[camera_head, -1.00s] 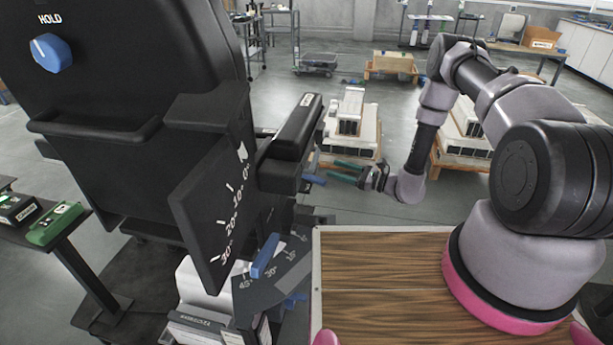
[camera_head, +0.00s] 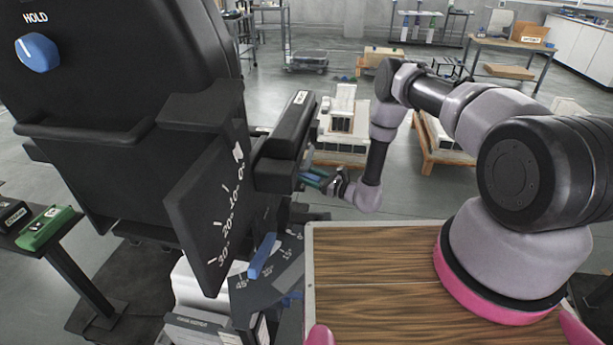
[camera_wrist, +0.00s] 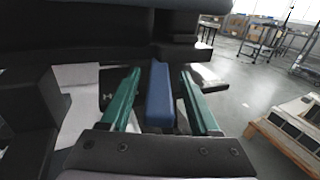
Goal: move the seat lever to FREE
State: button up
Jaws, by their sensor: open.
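A blue lever (camera_wrist: 160,95) stands between the two green fingers of my gripper (camera_wrist: 160,80) in the wrist view, with a gap to the finger on each side. My gripper is open around it and not closed on it. In the head view my gripper (camera_head: 312,180) is beside the black armrest (camera_head: 288,135) of the chair. The blue lever under the armrest is largely covered there by the fingers. No FREE marking is readable, so I cannot tell from lettering that this is the seat lever.
A blue knob (camera_head: 37,52) marked HOLD is on the black backrest (camera_head: 120,75). A black angle plate (camera_head: 210,205) and another blue lever (camera_head: 262,256) on a degree scale stand near my gripper. A wooden top (camera_head: 400,275) lies below my arm. Pallets with pale blocks (camera_head: 342,135) stand behind.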

jog(key=shift+w+a, duration=0.15)
jog(key=shift+a, duration=0.05)
grip_shut()
dwell(1.4)
